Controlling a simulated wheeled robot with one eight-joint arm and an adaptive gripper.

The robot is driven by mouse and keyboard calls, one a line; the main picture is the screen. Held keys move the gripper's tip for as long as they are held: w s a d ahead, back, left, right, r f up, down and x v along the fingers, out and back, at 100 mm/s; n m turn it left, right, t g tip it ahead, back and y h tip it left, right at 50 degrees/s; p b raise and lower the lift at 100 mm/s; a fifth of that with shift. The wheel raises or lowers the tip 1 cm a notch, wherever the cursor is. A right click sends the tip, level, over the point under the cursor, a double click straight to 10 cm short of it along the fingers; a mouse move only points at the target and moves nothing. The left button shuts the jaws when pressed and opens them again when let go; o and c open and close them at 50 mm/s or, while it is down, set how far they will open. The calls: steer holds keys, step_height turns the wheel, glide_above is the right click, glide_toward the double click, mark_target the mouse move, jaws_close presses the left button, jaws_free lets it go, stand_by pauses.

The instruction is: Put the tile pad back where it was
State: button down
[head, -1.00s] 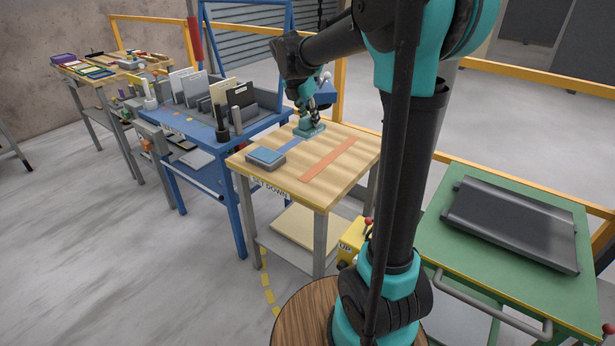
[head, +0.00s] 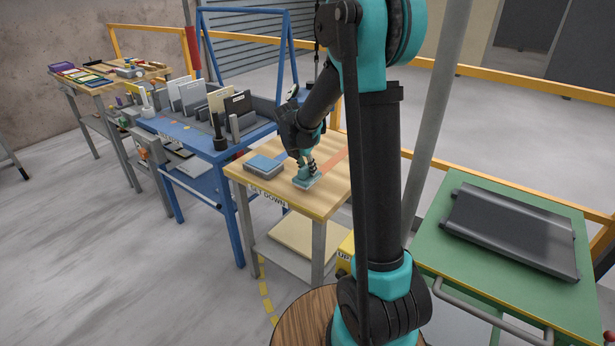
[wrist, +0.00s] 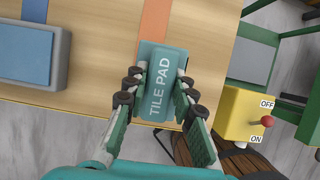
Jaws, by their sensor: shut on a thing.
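The tile pad (wrist: 160,75), a teal block with white "TILE PAD" lettering, sits between the fingers of my gripper (wrist: 155,98) in the wrist view. My gripper is shut on it. In the head view my gripper (head: 307,175) points down with the pad low over or on the wooden set-down table (head: 318,203), near its front edge. I cannot tell whether the pad touches the top. An orange strip (wrist: 155,20) lies on the table, and the pad overlaps its near end in the wrist view.
A grey block with a blue top (head: 264,165) lies left of my gripper, beside a blue strip (wrist: 36,10). A blue rack table (head: 205,150) with upright slabs stands further left. A yellow ON/OFF box (wrist: 243,113) is beyond the table's edge. A green cart (head: 450,255) stands right.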

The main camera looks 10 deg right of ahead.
mark_target(308, 175)
steer(key=shift+f, duration=1.8)
steer(key=shift+f, duration=0.1)
steer(key=c, duration=1.3)
jaws_free()
steer(key=shift+o, duration=0.2)
